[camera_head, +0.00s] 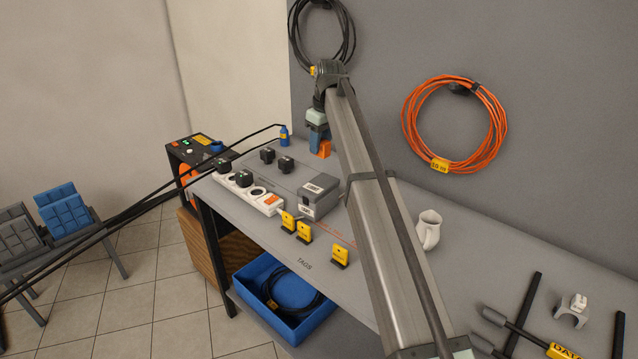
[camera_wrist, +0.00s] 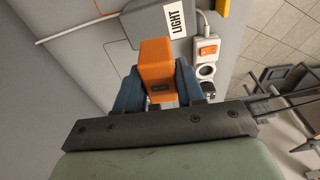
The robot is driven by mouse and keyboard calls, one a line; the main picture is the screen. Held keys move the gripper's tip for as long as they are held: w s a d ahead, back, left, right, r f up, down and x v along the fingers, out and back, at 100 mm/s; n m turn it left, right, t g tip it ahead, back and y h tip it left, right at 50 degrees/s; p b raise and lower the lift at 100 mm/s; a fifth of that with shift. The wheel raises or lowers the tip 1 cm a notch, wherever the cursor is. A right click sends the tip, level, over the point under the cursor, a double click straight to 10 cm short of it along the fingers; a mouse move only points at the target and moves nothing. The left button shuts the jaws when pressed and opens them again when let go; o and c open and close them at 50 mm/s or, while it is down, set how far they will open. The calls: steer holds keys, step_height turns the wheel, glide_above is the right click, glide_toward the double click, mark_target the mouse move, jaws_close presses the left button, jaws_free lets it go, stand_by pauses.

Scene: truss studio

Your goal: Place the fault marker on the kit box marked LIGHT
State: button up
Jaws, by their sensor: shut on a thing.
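My gripper (camera_head: 319,141) is beyond the grey kit box in the head view, over the far part of the bench. It is shut on an orange fault marker (camera_wrist: 157,68), which sits between the two blue fingers (camera_wrist: 158,88) in the wrist view. The marker also shows below the fingers in the head view (camera_head: 325,150). The kit box (camera_wrist: 150,20) has a white label reading LIGHT, sideways in the wrist view. In the head view the grey box (camera_head: 320,190) stands on the bench, apart from the marker. The marker's lower end is hidden in the wrist view.
A white power strip (camera_head: 262,199) with black plugs lies left of the box. Several yellow tags (camera_head: 303,232) stand in front near the TAGS lettering.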

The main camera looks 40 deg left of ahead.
steer(key=shift+s+a+f, duration=0.15)
steer(key=shift+a+f, duration=0.05)
steer(key=shift+f, duration=4.7)
steer(key=shift+f, duration=0.1)
steer(key=o, duration=1)
steer(key=r, duration=0.4)
steer(key=d+r, duration=0.1)
steer(key=r, duration=0.3)
steer(key=d+r, duration=0.1)
steer(key=r, duration=0.3)
steer(key=shift+a, duration=0.1)
